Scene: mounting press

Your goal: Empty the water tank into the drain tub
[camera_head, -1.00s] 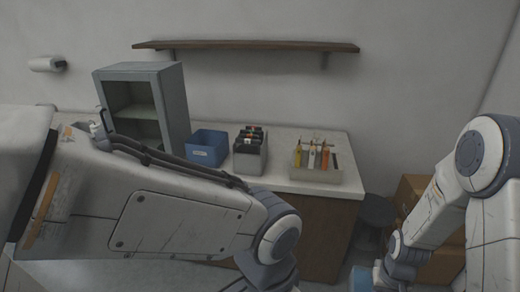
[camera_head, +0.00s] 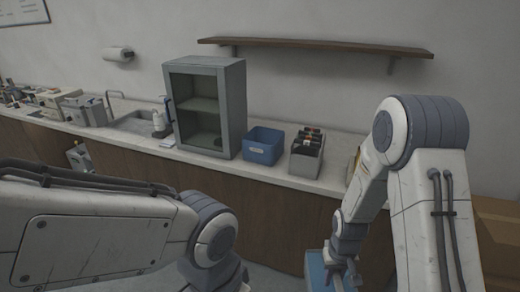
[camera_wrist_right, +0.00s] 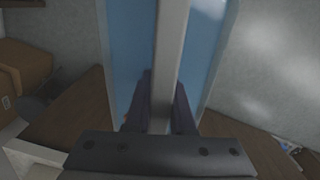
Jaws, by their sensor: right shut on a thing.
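My right gripper (camera_wrist_right: 161,105) is shut on the pale bar of a blue, see-through box, which looks like the water tank (camera_wrist_right: 130,45). In the head view, part of the blue tank (camera_head: 316,270) shows low, beside my right gripper (camera_head: 342,274), in front of the counter. The water level inside cannot be made out. My left arm crosses the lower left of the head view, but its gripper is out of the picture. I cannot pick out a drain tub for certain in either view.
A long counter (camera_head: 270,172) runs along the wall. It holds a sink (camera_head: 138,122), a grey open cabinet (camera_head: 215,66), a blue bin (camera_head: 262,146) and a grey box of dark bottles (camera_head: 306,155). A wooden shelf (camera_head: 310,48) hangs above. Brown cardboard boxes (camera_head: 497,225) stand at the right.

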